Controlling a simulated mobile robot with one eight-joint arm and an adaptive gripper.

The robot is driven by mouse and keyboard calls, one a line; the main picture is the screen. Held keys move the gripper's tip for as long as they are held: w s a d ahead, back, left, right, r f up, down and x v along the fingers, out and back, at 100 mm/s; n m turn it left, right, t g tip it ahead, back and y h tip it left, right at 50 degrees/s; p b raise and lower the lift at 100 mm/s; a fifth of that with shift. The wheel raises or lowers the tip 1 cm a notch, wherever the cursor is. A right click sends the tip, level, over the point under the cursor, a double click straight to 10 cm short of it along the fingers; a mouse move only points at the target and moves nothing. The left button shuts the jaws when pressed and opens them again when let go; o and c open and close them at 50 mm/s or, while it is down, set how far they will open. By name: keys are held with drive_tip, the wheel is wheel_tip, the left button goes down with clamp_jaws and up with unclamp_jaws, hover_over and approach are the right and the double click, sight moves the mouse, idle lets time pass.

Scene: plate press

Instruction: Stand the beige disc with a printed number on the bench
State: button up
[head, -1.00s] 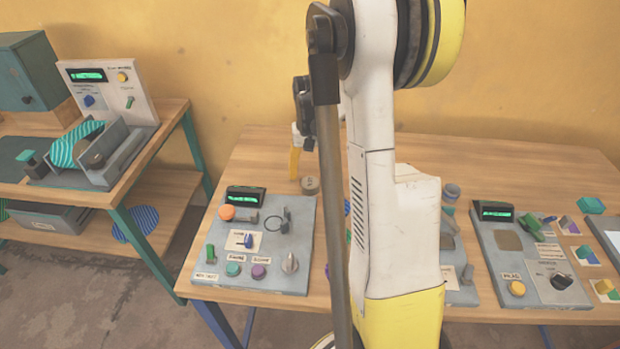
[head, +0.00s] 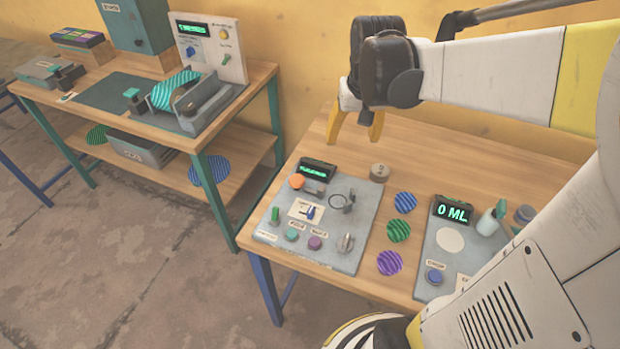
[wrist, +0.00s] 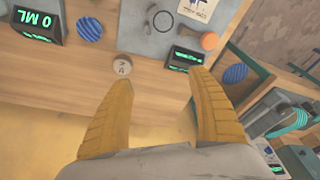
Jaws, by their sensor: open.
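The beige disc with a printed number (head: 379,172) stands on the wooden bench (head: 460,165), just behind the grey control panel. In the wrist view the disc (wrist: 122,64) shows dark print on its top, too small to read surely. My gripper (head: 355,140) is open and empty above the back of the bench, to the left of the disc in the head view. In the wrist view my yellow fingers (wrist: 170,78) are wide apart with bare bench between them. The disc lies beyond the fingertips, apart from them.
A grey control panel (head: 318,215) with knobs and a small display is in front of the disc. Blue, green and purple striped discs (head: 398,231) lie to its right, beside a panel with a "0 ML" display (head: 453,212). A second bench (head: 105,95) stands left.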

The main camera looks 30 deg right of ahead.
drive_tip(key=s+a+n+t, duration=0.2)
drive_tip(key=s+a, duration=0.3)
drive_tip(key=a, duration=0.3)
drive_tip(key=s+a+r+n+t+y, duration=0.1)
drive_tip(key=s+a+n+t, duration=0.1)
drive_tip(key=s+a, duration=0.2)
drive_tip(key=a, duration=0.3)
drive_tip(key=shift+s+a+r+t, duration=0.25)
drive_tip(key=shift+s+a+t, duration=0.05)
drive_tip(key=shift+s+a, duration=0.1)
